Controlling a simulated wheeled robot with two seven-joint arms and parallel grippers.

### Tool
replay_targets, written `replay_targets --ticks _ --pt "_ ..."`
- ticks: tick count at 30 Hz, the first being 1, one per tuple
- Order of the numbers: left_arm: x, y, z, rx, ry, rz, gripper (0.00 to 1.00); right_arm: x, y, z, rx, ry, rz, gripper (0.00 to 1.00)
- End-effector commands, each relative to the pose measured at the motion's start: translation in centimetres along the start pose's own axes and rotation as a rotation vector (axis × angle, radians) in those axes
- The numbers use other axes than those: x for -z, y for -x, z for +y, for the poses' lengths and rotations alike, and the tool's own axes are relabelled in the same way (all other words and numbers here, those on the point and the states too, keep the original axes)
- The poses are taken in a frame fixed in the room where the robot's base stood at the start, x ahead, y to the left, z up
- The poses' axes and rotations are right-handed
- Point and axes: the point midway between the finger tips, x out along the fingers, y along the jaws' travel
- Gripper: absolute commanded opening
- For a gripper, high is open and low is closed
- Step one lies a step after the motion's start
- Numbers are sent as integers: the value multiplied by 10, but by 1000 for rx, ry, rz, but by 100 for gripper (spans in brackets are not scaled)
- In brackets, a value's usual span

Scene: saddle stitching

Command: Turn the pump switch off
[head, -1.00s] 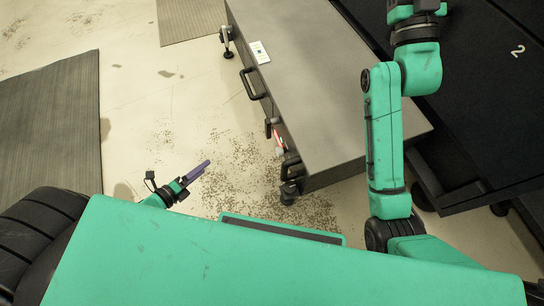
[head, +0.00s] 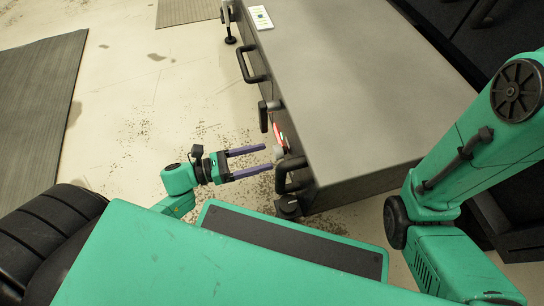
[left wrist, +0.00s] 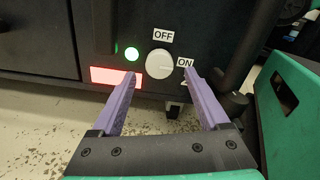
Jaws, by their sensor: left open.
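The pump switch is a round white knob (left wrist: 160,63) on the dark front panel in the left wrist view. An OFF label (left wrist: 163,36) is above it and an ON label (left wrist: 184,62) to its right. A faint mark on the knob seems to point toward ON. A green lamp (left wrist: 131,53) glows to its left. My left gripper (left wrist: 159,78) is open, its purple fingers pointing at the panel on either side of the knob, with no visible contact. In the head view, my left gripper (head: 268,157) is beside the cabinet front, close to the knob (head: 279,151). My right gripper is out of view.
The grey-topped cabinet (head: 350,90) has black handles (head: 251,66) along its front, one close to the left gripper. A red label (left wrist: 115,76) is below the lamp. A white card (head: 261,17) lies on top. Open floor (head: 150,110) is to the left.

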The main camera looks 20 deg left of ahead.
Motion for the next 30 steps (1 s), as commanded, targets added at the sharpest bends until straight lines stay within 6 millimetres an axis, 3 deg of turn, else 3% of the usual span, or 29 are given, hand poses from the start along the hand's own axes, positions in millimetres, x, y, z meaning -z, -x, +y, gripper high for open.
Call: replay_targets --ticks 3,6,14,15,21,30 --pt "3 -24 1 1 -1 -3 78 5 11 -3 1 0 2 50" --pt "2 -34 1 -1 1 -1 78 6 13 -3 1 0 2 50" --pt "0 -38 0 -2 2 0 78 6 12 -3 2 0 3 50" --pt "0 -38 0 -2 2 0 71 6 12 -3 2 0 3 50" --pt "0 -38 0 -2 2 0 0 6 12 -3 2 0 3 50" --pt "-1 -37 0 -2 29 0 0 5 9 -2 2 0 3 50"
